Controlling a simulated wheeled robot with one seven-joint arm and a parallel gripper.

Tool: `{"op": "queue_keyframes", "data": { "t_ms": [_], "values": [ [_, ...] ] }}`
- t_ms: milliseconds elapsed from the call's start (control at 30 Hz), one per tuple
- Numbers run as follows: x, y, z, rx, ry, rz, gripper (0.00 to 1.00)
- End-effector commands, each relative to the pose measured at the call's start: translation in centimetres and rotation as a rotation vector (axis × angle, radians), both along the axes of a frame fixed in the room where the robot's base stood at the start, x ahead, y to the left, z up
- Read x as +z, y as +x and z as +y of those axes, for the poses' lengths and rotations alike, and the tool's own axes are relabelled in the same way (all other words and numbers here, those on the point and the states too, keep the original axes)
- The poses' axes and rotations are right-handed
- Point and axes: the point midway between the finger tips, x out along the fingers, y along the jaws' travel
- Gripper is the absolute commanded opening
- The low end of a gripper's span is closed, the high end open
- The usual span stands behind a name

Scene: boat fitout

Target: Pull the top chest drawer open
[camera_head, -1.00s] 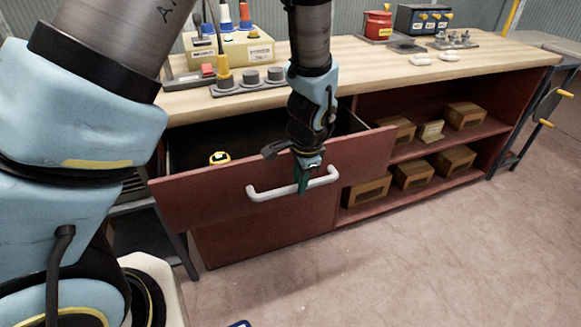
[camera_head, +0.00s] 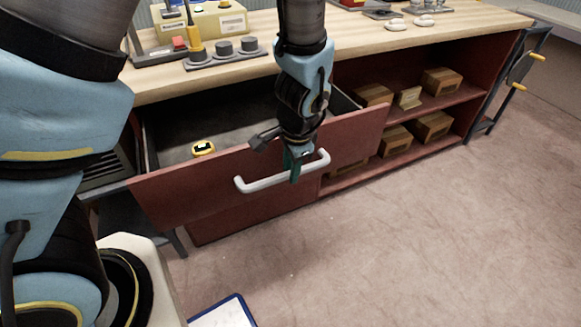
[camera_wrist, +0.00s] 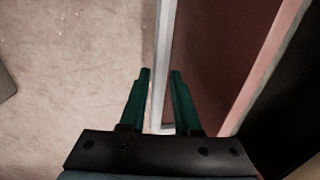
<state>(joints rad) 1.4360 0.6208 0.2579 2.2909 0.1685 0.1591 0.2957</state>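The top chest drawer (camera_head: 185,190) is a dark red drawer pulled well out of the red chest under the wooden worktop. Its dark interior shows, and a small yellow and black item (camera_head: 204,149) lies inside. A pale handle (camera_head: 262,184) runs across the drawer front. My gripper (camera_head: 294,170) is at the right part of this handle. My wrist and arm hide part of the drawer front and interior.
The worktop (camera_head: 350,42) carries caddies and small tools. Open shelves (camera_head: 400,157) with several small wooden boxes stand right of the drawer. A blue-edged board (camera_head: 222,314) lies on the floor in front. The floor (camera_head: 400,240) is otherwise clear.

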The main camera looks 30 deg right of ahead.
Motion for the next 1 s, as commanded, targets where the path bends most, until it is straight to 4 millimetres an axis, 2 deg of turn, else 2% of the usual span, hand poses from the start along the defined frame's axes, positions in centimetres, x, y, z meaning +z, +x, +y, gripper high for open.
{"op": "queue_keyframes", "data": {
  "t_ms": [33, 200, 533, 667, 1000],
  "values": [
    [0.0, 0.0, 0.0, 0.000, 0.000, 0.000, 0.38],
    [0.0, 0.0, 0.0, 0.000, 0.000, 0.000, 0.55],
    [0.6, -0.1, 0.0, -0.001, -0.001, 0.000, 0.55],
    [2.3, -0.5, -0.1, -0.002, -0.004, -0.001, 0.55],
    [8.4, -1.7, 0.1, -0.002, -0.005, 0.000, 0.55]
  ]
}}
